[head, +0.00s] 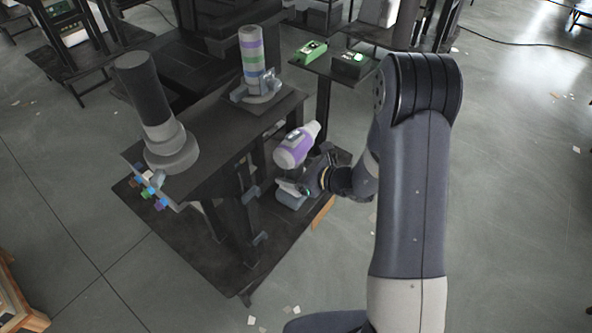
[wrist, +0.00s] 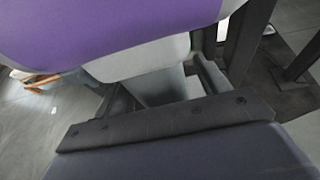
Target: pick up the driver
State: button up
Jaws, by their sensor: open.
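The driver (head: 296,146) has a purple and white body and hangs or rests at the side of the dark workbench, its wider end toward the lower left. In the wrist view its purple body (wrist: 110,28) fills the top, very close, with a pale grey part below it. My gripper (head: 300,187) is open just below the driver's body, at its lower part. The fingertips are mostly hidden, and I cannot tell whether they touch it. A blue-grey block shape shows beside my gripper; I cannot tell whether it belongs to the driver.
Green devices (head: 309,52) sit on a small side stand behind. Small coloured blocks hang at the bench's left edge. Open floor lies to the right.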

jog(key=c, duration=1.3)
jog(key=shift+r, duration=0.1)
jog(key=shift+c, duration=0.9)
